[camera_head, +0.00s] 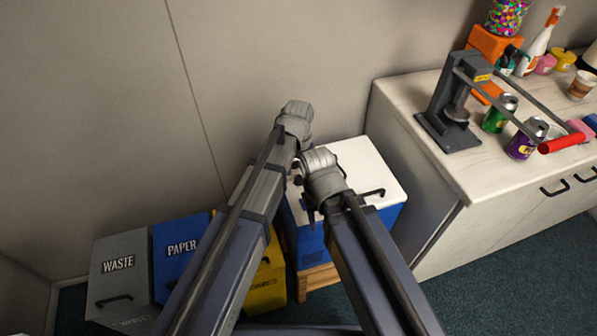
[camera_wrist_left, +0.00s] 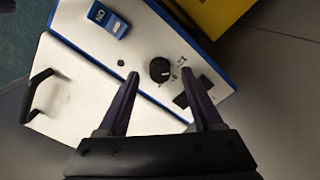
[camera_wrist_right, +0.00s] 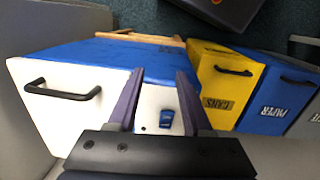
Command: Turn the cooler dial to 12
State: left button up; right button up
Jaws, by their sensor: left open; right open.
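The cooler (camera_head: 370,165) has a blue body and a white top with a black handle, partly hidden by my arms. Its black round dial (camera_wrist_left: 160,70) shows in the left wrist view on the white panel, with small marks beside it that I cannot read. A pale pointer mark shows on the dial. My left gripper (camera_wrist_left: 159,74) is open, its fingertips on either side of the dial in the picture; I cannot tell whether they touch it. My right gripper (camera_wrist_right: 162,75) is open and empty above the cooler. The dial is hidden in the head view.
A blue switch (camera_wrist_left: 108,20) sits on the same panel. Grey waste (camera_head: 118,270), blue paper (camera_head: 178,252) and yellow cans (camera_wrist_right: 222,85) bins stand beside the cooler. A counter (camera_head: 425,170) with a can press and several cans is at the right. My two grippers are close together.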

aim_at(298, 178)
pick_arm(q)
jog(key=shift+r+p, duration=2.7)
jog(key=shift+r, duration=0.4)
